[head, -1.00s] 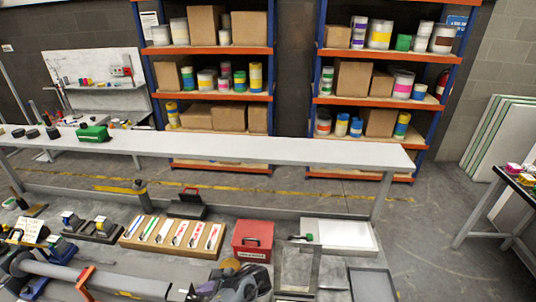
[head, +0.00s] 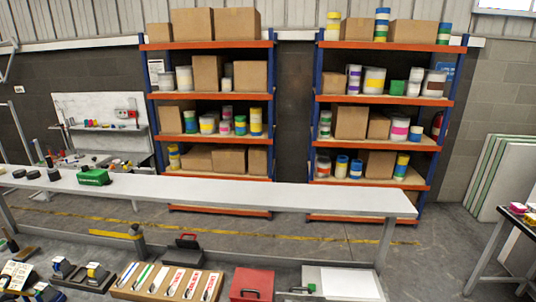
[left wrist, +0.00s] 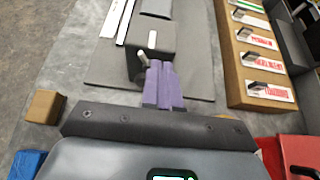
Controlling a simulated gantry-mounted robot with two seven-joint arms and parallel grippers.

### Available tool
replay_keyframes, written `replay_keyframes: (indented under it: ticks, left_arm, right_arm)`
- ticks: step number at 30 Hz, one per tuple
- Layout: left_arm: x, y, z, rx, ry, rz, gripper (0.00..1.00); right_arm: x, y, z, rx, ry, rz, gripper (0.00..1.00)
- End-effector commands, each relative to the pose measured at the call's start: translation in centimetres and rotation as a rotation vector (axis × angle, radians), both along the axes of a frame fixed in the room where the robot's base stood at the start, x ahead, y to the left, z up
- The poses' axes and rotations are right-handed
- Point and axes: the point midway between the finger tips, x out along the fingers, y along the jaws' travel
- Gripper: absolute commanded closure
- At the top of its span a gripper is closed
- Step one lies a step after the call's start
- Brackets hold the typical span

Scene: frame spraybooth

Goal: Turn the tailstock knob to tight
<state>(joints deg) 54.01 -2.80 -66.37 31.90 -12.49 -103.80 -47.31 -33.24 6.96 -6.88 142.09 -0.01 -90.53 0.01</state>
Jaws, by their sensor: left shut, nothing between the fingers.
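My left gripper (left wrist: 164,88) shows in the left wrist view, with its purple fingers shut together and nothing visible between them. Just beyond the fingertips stands a dark grey block (left wrist: 160,32) on a grey plate (left wrist: 105,75). A small pale peg (left wrist: 152,39) shows at the block's side, close to the fingertips; it may be the tailstock knob, but I cannot tell for sure. Whether the fingers touch the block or the peg is unclear. Neither gripper shows in the head view.
A wooden rack of labelled tools (left wrist: 232,85) lies right of my left gripper, with a red case (left wrist: 298,150) nearer. A small brown block (left wrist: 43,106) and a blue item (left wrist: 27,165) are at left. The head view shows a long pale bench (head: 250,193) before loaded shelves.

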Motion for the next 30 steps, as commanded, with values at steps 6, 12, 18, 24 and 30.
replay_keyframes:
  ticks: [6,12,18,24,30]
  left_arm:
    - [-0.1,-1.0,-0.2,0.000,0.000,0.000,1.00]
    - [-0.3,-3.3,-0.3,-0.001,-0.001,0.000,1.00]
    - [-0.5,-5.3,-0.2,-0.001,-0.002,0.001,1.00]
    - [-0.6,-6.0,0.0,0.000,-0.001,0.002,1.00]
    - [-0.7,-6.0,0.0,0.000,0.000,0.001,1.00]
  right_arm:
    - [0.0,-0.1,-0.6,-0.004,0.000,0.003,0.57]
    - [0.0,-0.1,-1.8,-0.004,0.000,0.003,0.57]
    - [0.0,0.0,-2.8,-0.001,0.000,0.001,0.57]
    - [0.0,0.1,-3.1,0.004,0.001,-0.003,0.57]
    - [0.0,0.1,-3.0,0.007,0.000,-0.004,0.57]
